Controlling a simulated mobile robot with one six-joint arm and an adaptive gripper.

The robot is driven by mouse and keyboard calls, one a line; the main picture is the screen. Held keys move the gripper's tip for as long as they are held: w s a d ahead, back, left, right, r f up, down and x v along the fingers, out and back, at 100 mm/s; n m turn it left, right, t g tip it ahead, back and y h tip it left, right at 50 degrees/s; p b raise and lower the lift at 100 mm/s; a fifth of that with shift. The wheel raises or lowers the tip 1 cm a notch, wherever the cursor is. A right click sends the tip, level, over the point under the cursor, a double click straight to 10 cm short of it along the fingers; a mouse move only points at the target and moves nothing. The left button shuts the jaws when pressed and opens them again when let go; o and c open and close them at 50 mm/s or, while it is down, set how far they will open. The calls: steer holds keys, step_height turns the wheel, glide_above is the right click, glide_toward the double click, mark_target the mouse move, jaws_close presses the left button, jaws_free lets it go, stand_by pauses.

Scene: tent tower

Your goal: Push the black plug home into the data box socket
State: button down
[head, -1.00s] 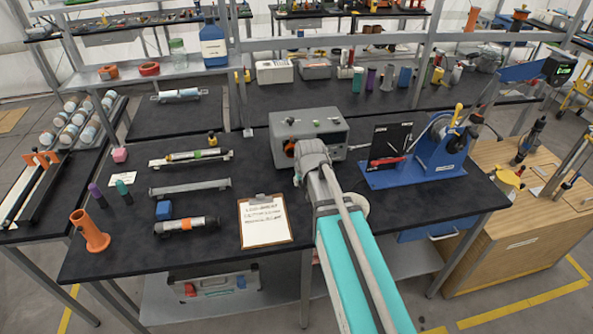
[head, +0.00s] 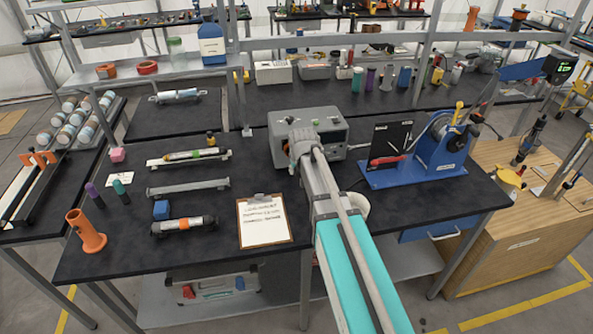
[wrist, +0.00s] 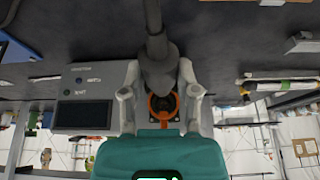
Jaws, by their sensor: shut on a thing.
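The data box (head: 333,148) is a grey case on the middle of the black bench in the head view. In the wrist view its front shows upside down with a dark screen (wrist: 83,115). The black plug (wrist: 159,72) and its thick cable are between the fingers in the wrist view. My gripper (wrist: 160,78) is shut on the plug, one finger on each side. The socket's orange ring (wrist: 163,107) shows just behind the plug, close in line with it. How deep the plug sits cannot be told. In the head view my gripper (head: 301,150) is at the box front and hides the plug and socket.
A clipboard (head: 264,222) lies on the bench left of my arm. A blue stand (head: 410,175) with a dark panel is close on the right. Metal bars and small parts lie to the left. The bench left of the box has some free room.

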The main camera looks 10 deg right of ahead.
steer(key=shift+w, duration=2.9)
steer(key=shift+w, duration=1.45)
stand_by(0.7)
steer(key=shift+c, duration=2.3)
jaws_free()
steer(key=shift+o, duration=1)
steer(key=shift+s, duration=0.2)
steer(key=shift+s, duration=4.15)
